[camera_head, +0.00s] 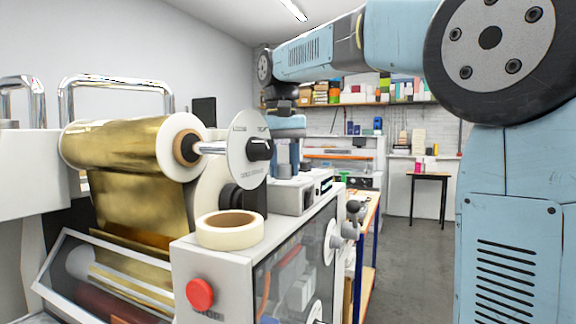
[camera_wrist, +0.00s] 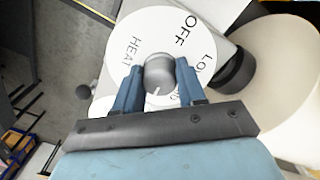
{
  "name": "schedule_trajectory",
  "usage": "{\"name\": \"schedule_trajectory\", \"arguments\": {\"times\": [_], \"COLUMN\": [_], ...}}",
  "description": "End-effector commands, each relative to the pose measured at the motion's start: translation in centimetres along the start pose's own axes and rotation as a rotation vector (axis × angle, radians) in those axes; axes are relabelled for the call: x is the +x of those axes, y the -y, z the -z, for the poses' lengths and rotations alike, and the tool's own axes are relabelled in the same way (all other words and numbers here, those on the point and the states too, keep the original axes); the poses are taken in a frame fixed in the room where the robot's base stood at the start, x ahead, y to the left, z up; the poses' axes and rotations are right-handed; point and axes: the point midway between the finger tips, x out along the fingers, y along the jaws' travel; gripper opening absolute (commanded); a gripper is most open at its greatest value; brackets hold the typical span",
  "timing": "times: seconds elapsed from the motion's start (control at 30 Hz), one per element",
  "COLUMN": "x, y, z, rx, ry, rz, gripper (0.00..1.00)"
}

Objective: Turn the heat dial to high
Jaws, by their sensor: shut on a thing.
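The heat dial (camera_wrist: 124,38) is a white disc marked HEAT, OFF and LOW in the wrist view. A further marking at its lower right is partly hidden by a finger. Its round grey knob (camera_wrist: 160,72) sits between my two blue fingers. My gripper (camera_wrist: 158,80) is shut on the knob. A white pointer line on the knob points down in the picture, away from OFF and past LOW; the disc's lower edge is hidden by my gripper. In the head view my gripper (camera_head: 287,160) is above the grey box on the machine, and the dial face cannot be made out.
The machine carries a gold foil roll (camera_head: 120,145), a disc with a black knob (camera_head: 250,150), a tape roll (camera_head: 230,231) and a red button (camera_head: 200,294). Grey knobs (camera_head: 352,220) stick out from its right side. Floor to the right (camera_head: 405,255) is clear.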

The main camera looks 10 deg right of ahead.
Motion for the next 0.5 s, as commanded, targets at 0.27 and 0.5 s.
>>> {"name": "schedule_trajectory", "arguments": {"times": [0.27, 0.5], "x": [-0.13, -0.14], "y": [0.11, 0.09], "z": [0.05, 0.05], "rx": [0.093, 0.114], "ry": [-0.001, -0.001], "rz": [0.002, 0.002], "gripper": [0.09, 0.09]}}
